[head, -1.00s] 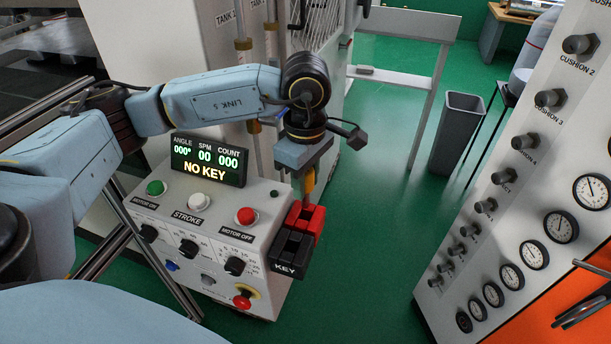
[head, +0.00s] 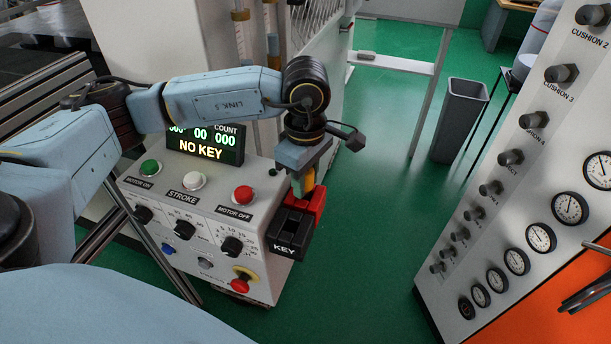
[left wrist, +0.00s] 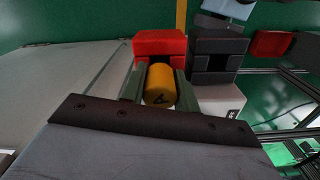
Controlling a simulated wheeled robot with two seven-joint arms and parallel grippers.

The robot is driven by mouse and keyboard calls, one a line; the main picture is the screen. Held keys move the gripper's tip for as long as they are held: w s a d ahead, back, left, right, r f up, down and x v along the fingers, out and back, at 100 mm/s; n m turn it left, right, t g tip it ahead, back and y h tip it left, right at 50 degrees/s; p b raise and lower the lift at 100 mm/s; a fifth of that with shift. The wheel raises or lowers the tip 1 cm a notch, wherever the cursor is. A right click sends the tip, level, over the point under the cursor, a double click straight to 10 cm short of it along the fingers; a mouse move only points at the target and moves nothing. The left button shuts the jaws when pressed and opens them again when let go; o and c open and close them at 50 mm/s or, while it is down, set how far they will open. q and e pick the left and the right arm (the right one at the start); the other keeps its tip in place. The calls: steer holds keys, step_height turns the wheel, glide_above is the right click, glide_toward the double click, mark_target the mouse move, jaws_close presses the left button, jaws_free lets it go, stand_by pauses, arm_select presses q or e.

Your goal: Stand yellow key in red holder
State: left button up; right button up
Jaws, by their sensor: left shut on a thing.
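The yellow key (left wrist: 160,84) is between the fingers of my left gripper (left wrist: 159,86) in the left wrist view, its round end towards the camera. In the head view my left gripper (head: 306,182) is above the red holder (head: 318,203) at the right side of the control panel, with a little yellow showing between the fingers. The red holder also shows just beyond the key in the left wrist view (left wrist: 160,43). Whether the key's lower end is in the holder is hidden. My right gripper is not in view.
A black holder marked KEY (head: 291,234) sits right beside the red one. The panel display (head: 206,143) reads NO KEY. A red push button (head: 243,195) stands just left of the gripper. A grey bin (head: 459,120) and gauge panel (head: 540,190) stand to the right, with green floor between.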

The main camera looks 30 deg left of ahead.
arm_select(q)
steer(key=shift+f, duration=0.1)
steer(key=o, duration=1.1)
step_height(320, 180, up, 13)
steer(key=shift+r, duration=0.2)
stand_by(0.4)
